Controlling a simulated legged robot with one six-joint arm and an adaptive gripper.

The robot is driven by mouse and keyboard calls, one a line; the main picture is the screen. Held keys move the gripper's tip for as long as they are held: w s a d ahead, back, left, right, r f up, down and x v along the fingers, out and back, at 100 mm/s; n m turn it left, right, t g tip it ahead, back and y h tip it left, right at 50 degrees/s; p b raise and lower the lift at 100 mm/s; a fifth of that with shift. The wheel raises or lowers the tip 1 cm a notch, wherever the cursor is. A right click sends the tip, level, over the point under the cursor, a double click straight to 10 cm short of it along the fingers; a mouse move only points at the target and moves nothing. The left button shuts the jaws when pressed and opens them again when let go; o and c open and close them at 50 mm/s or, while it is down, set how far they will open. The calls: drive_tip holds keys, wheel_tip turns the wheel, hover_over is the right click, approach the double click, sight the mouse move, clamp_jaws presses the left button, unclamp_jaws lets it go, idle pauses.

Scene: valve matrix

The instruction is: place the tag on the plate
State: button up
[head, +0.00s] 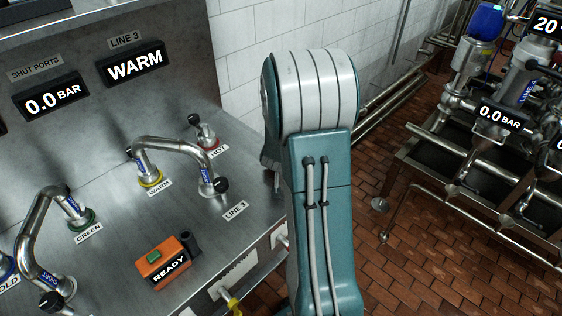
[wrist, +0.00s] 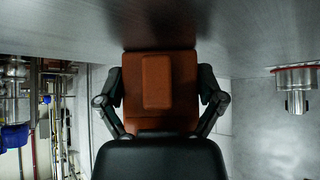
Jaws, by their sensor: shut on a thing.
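My gripper (wrist: 161,78) is shut on an orange-brown block (wrist: 156,88) with a raised rectangle on its face, seen in the wrist view; I take it to be the tag. One dark finger lies on each side of it. The block is close to a grey metal surface (wrist: 240,35) at the top of that view; I cannot tell if they touch. In the head view my arm hides the block and most of my gripper. No plate is clearly identifiable; small label plates such as LINE 3 (head: 236,210) and WARM (head: 159,187) lie on the bench.
The metal bench (head: 115,235) carries an orange READY box (head: 166,262), a bent WARM pipe (head: 172,145), a GREEN pipe (head: 40,225) and a red-ringed HOT port (head: 206,138). A red-ringed fitting (wrist: 297,80) shows in the wrist view. A pipe rack (head: 480,150) stands right.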

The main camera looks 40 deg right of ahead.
drive_tip(key=shift+d, duration=0.4)
drive_tip(key=o, duration=0.8)
drive_tip(key=shift+d+f, duration=0.1)
drive_tip(key=shift+o, duration=0.8)
drive_tip(key=shift+a, duration=0.35)
drive_tip(key=shift+a+r, duration=0.25)
drive_tip(key=shift+a, duration=0.55)
drive_tip(key=shift+d+r, duration=0.1)
drive_tip(key=shift+d, duration=0.25)
drive_tip(key=shift+s+d+r, duration=0.1)
drive_tip(key=shift+s+r, duration=0.1)
drive_tip(key=shift+r, duration=0.1)
drive_tip(key=v, duration=0.3)
drive_tip(key=a+v, duration=0.1)
drive_tip(key=v, duration=0.2)
drive_tip(key=shift+s+r, duration=0.6)
drive_tip(key=shift+r, duration=0.2)
drive_tip(key=shift+a+v, duration=0.25)
drive_tip(key=shift+v, duration=1.2)
